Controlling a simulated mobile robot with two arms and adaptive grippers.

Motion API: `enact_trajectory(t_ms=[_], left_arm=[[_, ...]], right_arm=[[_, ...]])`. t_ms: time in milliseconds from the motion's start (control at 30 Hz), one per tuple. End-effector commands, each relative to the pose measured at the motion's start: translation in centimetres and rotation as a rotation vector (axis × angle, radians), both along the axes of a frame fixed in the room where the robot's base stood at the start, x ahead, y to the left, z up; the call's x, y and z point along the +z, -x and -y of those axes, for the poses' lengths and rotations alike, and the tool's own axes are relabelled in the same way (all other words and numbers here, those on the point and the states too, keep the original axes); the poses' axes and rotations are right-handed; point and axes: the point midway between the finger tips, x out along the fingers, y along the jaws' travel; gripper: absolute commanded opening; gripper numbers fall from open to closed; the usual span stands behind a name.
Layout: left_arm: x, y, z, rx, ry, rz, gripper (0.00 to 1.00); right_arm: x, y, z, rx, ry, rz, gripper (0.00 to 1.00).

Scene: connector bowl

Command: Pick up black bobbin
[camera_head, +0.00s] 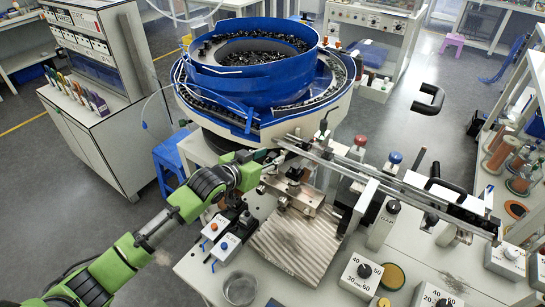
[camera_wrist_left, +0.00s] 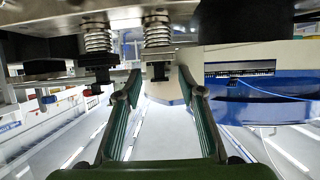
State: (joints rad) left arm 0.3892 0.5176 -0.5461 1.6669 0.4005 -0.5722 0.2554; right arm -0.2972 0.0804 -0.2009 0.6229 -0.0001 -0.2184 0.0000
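My left gripper (camera_head: 270,161) reaches in from the left to the metal feeder fixture (camera_head: 300,190) below the blue bowl. In the left wrist view, its two green fingers (camera_wrist_left: 158,88) stand apart. No held thing shows between them. A small dark part (camera_wrist_left: 160,71) under a spring shows between the fingertips; whether it touches them I cannot tell. A small black part (camera_head: 295,173) sits on the fixture close to the gripper in the head view. I cannot tell which black part is the bobbin. My right gripper is not in view.
The blue bowl feeder (camera_head: 255,85) full of dark parts stands behind the gripper. A metal rail (camera_head: 400,187) runs to the right. Switch boxes (camera_head: 226,247), a glass dish (camera_head: 239,289) and a dial box (camera_head: 360,274) stand in front. A rack with brown spools (camera_head: 499,155) is at right.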

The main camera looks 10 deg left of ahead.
Motion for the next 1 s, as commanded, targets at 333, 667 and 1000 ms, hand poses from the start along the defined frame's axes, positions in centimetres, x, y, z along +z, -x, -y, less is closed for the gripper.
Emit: enact_trajectory(t_ms=[333, 667, 1000], left_arm=[[-0.57, -1.01, 0.45, 0.000, -0.001, -0.001, 0.36], [-0.59, -0.97, 0.43, 0.000, -0.001, -0.001, 0.07], [-0.64, -0.95, 0.41, 0.000, -0.002, -0.002, 0.04]], right_arm=[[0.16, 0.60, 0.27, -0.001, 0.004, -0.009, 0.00], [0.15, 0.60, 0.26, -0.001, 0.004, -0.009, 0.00], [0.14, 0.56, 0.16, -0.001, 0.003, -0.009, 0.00]])
